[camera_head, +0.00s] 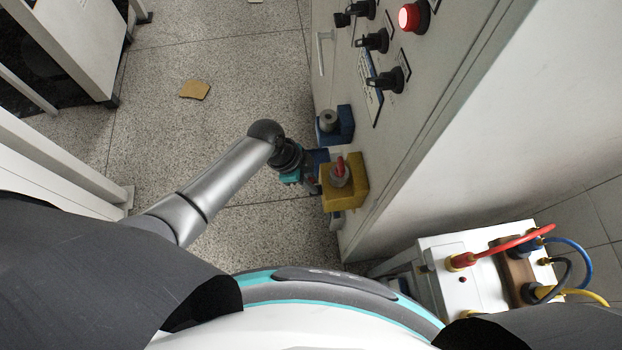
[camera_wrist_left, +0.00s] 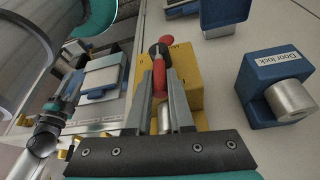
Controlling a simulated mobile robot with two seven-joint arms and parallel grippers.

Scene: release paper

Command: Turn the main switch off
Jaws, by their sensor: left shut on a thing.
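A yellow box (camera_head: 345,194) with a red switch handle (camera_head: 340,168) is fixed to the face of the grey cabinet (camera_head: 362,225). My left gripper (camera_head: 314,181) is at the box, reached in from the left. In the left wrist view the red handle (camera_wrist_left: 159,78) stands between the two grey fingers of my left gripper (camera_wrist_left: 165,72), which are shut on it. The yellow box (camera_wrist_left: 188,72) shows behind the fingers. The fingers hide part of the handle, and I cannot read any switch marking.
A blue "Door lock" block (camera_wrist_left: 262,85) with a metal cylinder sits beside the yellow box. Black knobs (camera_head: 385,80) and a lit red button (camera_head: 409,17) are farther along the cabinet. A white unit (camera_head: 445,285) with coloured cables stands at lower right. Open floor lies left.

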